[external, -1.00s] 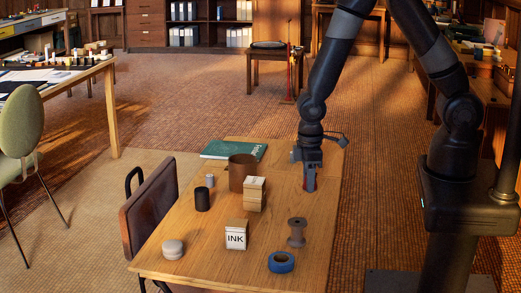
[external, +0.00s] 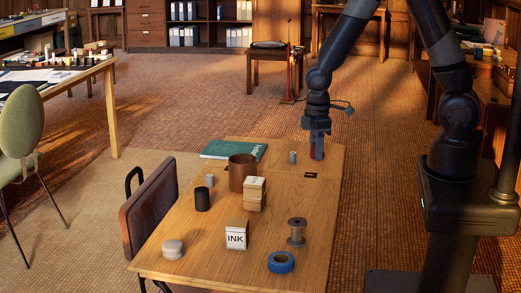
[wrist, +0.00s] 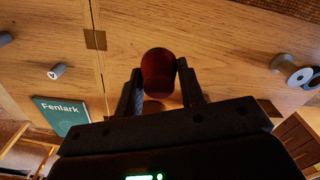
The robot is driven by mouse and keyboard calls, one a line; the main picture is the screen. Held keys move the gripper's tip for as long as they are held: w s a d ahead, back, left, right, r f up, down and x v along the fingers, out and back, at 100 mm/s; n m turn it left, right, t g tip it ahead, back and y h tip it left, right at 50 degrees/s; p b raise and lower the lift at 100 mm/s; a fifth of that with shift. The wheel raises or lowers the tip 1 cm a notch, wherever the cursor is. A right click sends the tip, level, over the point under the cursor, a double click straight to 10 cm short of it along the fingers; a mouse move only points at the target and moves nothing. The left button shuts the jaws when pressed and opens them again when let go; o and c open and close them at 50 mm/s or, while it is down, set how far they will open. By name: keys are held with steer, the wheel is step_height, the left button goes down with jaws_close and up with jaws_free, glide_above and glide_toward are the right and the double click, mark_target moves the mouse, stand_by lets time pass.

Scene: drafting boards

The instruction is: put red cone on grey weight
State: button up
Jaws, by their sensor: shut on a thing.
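My gripper (external: 317,148) is shut on the red cone (external: 317,154) over the far right corner of the wooden table. In the wrist view the cone (wrist: 158,70) sits between the two fingers and looks dark red and rounded. It appears to be clear of the tabletop. A small grey cylinder (external: 293,157) stands just left of my gripper, and a similar one (external: 210,180) stands near the brown pot. A squat grey rounded piece (external: 173,249) lies at the near left. I cannot tell for certain which of these is the grey weight.
A chair (external: 150,205) stands at the left edge.

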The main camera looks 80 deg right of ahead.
steer(key=w+a+n, duration=0.2)
steer(key=w+a, duration=0.1)
steer(key=w, duration=0.3)
steer(key=w+a+r+n, duration=0.1)
steer(key=w+a+n, duration=0.2)
steer(key=w, duration=0.3)
steer(key=w+a+n, duration=0.3)
steer(key=w+a, duration=0.2)
steer(key=w, duration=0.1)
steer(key=shift+a+r, duration=0.15)
steer(key=shift+r, duration=0.15)
steer(key=w+a+n, duration=0.4)
steer(key=w+a, duration=0.2)
steer(key=a, duration=0.2)
steer(key=n, duration=0.5)
glide_above(172, 245)
step_height(172, 245, down, 6)
steer(key=shift+r, duration=0.25)
steer(key=shift+f, duration=1.95)
steer(key=shift+f, duration=0.1)
steer(key=o, duration=1)
